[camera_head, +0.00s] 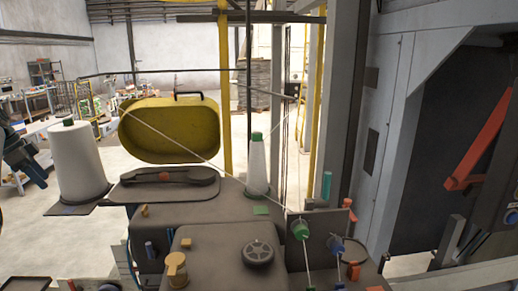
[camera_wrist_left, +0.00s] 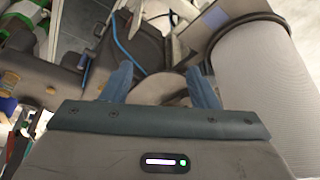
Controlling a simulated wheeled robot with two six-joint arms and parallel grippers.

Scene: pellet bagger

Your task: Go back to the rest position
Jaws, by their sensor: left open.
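My left gripper (camera_head: 32,168) is at the left edge of the head view, beside the large white thread cone (camera_head: 78,160) and apart from it. In the left wrist view its two blue fingers (camera_wrist_left: 160,88) are spread apart with nothing held between them. The large white cone also shows in the left wrist view (camera_wrist_left: 262,85), to the right of the fingers. My right gripper cannot be made out in either view.
The bagger's dark top (camera_head: 215,243) fills the lower middle, with a raised yellow cover (camera_head: 170,135), a smaller white cone (camera_head: 257,168), a black handwheel (camera_head: 257,254) and a green thread knob (camera_head: 300,229). A grey post (camera_head: 340,110) stands right. Open floor lies behind left.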

